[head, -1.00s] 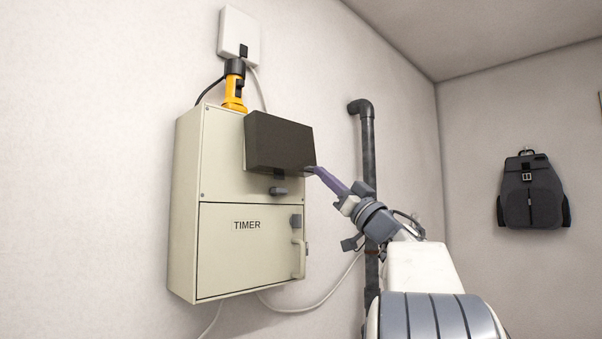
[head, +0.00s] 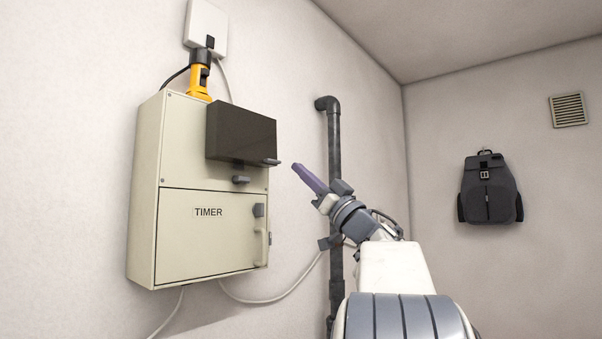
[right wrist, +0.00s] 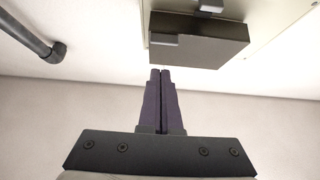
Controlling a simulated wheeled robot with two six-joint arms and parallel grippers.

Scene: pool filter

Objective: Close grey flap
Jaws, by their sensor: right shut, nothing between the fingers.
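The grey flap (head: 240,132) is a dark, thick rectangular panel on the upper right of the beige box (head: 175,235). It stands out from the box front, and its right end reaches past the box edge. A small grey tab shows at its lower right corner. I cannot tell its exact angle. It also shows at the top of the right wrist view (right wrist: 205,48). My right gripper (head: 296,168) is shut and empty, just right of the flap's lower right corner, with a visible gap. Its purple fingers (right wrist: 160,75) are together in the wrist view. My left gripper is not in view.
Below the flap are a grey knob (head: 241,180) and a door labelled TIMER (head: 210,240) with a handle. A yellow plug (head: 198,80) sits above the box. A dark pipe (head: 334,170) runs up the wall behind my right arm. A backpack (head: 489,190) hangs at right.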

